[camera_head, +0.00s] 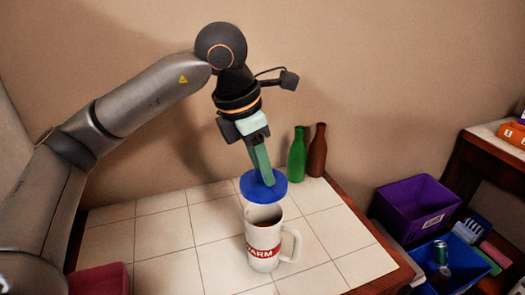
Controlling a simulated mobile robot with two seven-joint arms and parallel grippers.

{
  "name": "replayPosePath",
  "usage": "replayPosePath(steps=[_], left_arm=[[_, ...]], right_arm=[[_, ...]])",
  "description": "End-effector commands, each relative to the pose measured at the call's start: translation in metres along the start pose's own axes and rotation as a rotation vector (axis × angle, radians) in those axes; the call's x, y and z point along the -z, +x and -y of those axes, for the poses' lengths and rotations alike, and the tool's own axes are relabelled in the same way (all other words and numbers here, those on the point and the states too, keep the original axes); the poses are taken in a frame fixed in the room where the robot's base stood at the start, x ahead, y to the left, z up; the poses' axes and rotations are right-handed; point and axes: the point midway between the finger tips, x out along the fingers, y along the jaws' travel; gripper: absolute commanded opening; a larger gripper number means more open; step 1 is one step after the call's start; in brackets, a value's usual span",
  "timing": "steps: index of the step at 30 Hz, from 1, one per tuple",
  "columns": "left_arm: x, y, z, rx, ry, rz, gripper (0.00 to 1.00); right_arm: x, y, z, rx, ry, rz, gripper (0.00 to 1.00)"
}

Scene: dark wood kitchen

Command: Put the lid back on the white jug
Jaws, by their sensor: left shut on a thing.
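A white jug (262,245) with a red label band and a handle on its right side stands upright on the tiled tabletop. Its top is open, and the dark inside shows. My left gripper (264,176) points down and is shut on a blue round lid (250,190). The lid is held above the jug and a little behind its mouth in the picture, apart from the rim as far as I can tell. My right gripper is not in view.
A green bottle (297,154) and a brown bottle (317,152) stand at the table's back edge. A dark red object (98,280) is at the front left. A purple bin (413,205) and a blue bin (455,268) are right of the table. Tiles left of the jug are clear.

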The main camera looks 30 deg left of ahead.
Motion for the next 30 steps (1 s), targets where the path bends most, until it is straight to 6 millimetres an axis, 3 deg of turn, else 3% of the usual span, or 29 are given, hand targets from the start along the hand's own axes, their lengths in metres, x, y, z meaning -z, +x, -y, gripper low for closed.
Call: replayPosePath(steps=[11, 24, 30], left_arm=[[0.004, 0.011, 0.0, 0.0, 0.001, -0.001, 0.0], [0.015, 0.052, 0.0, 0.0, 0.001, -0.001, 0.0], [0.017, 0.062, 0.0, 0.0, 0.002, 0.0, 0.0]], right_arm=[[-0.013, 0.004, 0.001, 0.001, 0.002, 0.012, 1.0], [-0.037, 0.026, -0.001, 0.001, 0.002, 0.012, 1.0], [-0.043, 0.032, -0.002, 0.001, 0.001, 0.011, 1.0]])
